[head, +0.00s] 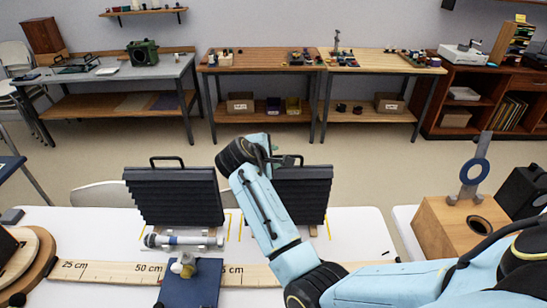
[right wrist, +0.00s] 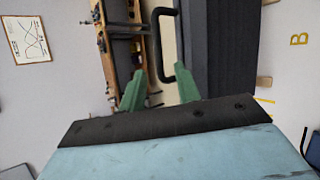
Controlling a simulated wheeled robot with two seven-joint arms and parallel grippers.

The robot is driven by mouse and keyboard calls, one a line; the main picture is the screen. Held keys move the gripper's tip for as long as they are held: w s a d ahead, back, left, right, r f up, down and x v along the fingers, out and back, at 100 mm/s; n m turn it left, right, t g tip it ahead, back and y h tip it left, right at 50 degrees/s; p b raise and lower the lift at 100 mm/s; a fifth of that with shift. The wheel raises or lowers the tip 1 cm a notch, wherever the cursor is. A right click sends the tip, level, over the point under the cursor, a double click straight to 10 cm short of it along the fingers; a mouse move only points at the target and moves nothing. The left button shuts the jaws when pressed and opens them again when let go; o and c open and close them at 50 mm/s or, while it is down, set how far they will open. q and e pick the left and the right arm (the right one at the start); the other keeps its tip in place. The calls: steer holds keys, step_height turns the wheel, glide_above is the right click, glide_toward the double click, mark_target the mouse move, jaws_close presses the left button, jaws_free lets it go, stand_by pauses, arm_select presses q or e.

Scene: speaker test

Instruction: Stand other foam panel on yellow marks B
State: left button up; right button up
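Two dark ribbed foam panels with black top handles stand upright on the white table in the head view. One panel (head: 175,197) is left of centre. The other panel (head: 310,190) is right of it, partly hidden by my right arm. Yellow marks (head: 328,228) show on the table beside the panels. My right gripper (head: 273,158) is at the right panel's top. In the right wrist view its green fingers (right wrist: 160,88) are apart, with the panel's handle (right wrist: 158,45) showing between and beyond them. A yellow letter B (right wrist: 299,39) lies beside that panel (right wrist: 225,45). My left gripper is out of view.
A microphone-like tube (head: 183,240) on a blue stand (head: 192,285) is in front of the left panel. A wooden ruler (head: 110,273) runs along the table. A wooden speaker box (head: 455,228) stands at the right. Workbenches (head: 265,62) line the back wall.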

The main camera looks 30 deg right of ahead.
steer(key=v, duration=1.1)
steer(key=shift+a+r, duration=0.2)
steer(key=shift+s, duration=0.15)
